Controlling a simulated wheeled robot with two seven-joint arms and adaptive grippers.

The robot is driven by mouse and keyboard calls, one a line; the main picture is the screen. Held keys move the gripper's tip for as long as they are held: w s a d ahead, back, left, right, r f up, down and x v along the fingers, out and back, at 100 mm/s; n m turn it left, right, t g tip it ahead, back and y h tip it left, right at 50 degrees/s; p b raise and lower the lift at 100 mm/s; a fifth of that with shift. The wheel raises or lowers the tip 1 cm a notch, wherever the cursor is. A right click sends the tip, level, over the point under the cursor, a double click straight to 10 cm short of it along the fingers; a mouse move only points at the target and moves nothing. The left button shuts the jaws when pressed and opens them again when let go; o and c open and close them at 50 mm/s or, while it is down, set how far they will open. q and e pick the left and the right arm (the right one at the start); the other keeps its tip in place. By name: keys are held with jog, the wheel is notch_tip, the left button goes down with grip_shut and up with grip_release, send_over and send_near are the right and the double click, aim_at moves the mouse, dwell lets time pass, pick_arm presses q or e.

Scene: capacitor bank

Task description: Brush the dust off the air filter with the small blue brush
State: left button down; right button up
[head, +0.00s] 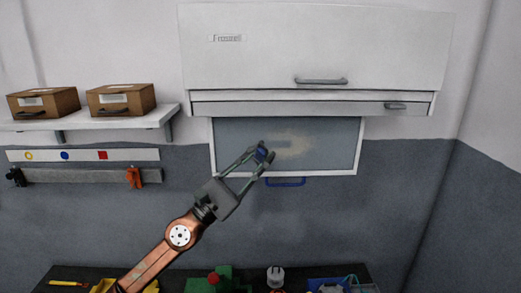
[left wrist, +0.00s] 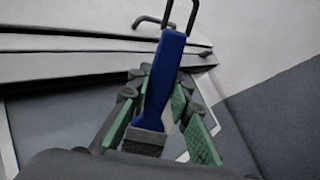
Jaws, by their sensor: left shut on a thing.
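The air filter (head: 325,145) is a grey panel in a white frame, hanging below the white cabinet. A pale tan dust patch (head: 290,146) lies on its middle. My left gripper (head: 262,160) is in front of the filter's lower left-centre, just left of and below the dust. It is shut on the small blue brush (left wrist: 160,80), whose blue handle and grey end show between the fingers in the left wrist view. In the head view the brush is a small blue spot (head: 262,154); whether it touches the filter I cannot tell. My right gripper is out of view.
The cabinet (head: 320,50) overhangs the filter. A blue handle (head: 286,182) sits under the filter's lower edge. Two cardboard boxes (head: 120,99) stand on a shelf (head: 90,122) at left. A dark bench (head: 165,276) below holds tools and parts. The wall right of the filter is clear.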

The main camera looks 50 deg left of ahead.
pick_arm(q)
jog(key=s+d+p, duration=0.5)
jog(key=shift+d, duration=0.35)
jog(key=shift+w, duration=0.1)
dwell(0.5)
